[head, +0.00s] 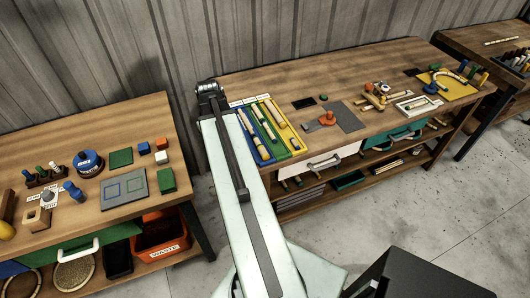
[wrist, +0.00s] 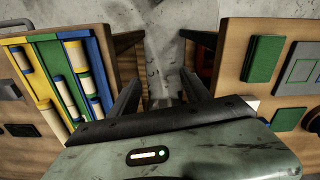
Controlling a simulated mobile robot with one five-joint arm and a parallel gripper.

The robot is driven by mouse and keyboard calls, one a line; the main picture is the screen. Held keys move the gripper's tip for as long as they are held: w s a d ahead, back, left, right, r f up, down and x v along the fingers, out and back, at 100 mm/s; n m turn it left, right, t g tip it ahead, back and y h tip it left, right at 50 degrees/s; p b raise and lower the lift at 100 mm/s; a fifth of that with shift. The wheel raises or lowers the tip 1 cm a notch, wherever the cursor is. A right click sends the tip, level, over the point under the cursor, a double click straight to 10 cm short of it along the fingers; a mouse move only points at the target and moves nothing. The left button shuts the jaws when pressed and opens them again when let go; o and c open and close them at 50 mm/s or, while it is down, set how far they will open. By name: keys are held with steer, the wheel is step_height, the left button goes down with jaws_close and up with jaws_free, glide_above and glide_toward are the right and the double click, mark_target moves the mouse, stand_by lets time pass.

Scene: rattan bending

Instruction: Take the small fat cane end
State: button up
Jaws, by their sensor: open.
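Pale cane pieces lie in a tray with blue (head: 247,139), green and yellow lanes at the near left of the right-hand bench. Some look longer and some are short and thick; I cannot tell surely which one is the small fat cane end. My gripper (wrist: 161,73) is open and empty, over the floor gap between two benches, apart from the tray. In the head view my arm hides the gripper.
The right bench (head: 340,72) also holds a grey mat (head: 345,116), an orange piece and a white frame (head: 418,104). The left bench (head: 100,118) holds green blocks, a grey board (head: 124,187) and a blue round item. Bare floor (wrist: 162,35) shows between them.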

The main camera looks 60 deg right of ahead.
steer(key=m, duration=0.2)
glide_above(263, 150)
steer(key=shift+s+d, duration=0.1)
steer(key=shift+s, duration=0.1)
step_height(263, 150, down, 8)
steer(key=b, duration=0.8)
steer(key=shift+w+f, duration=0.1)
steer(key=shift+w, duration=0.05)
steer(key=shift+r, duration=0.2)
jaws_close()
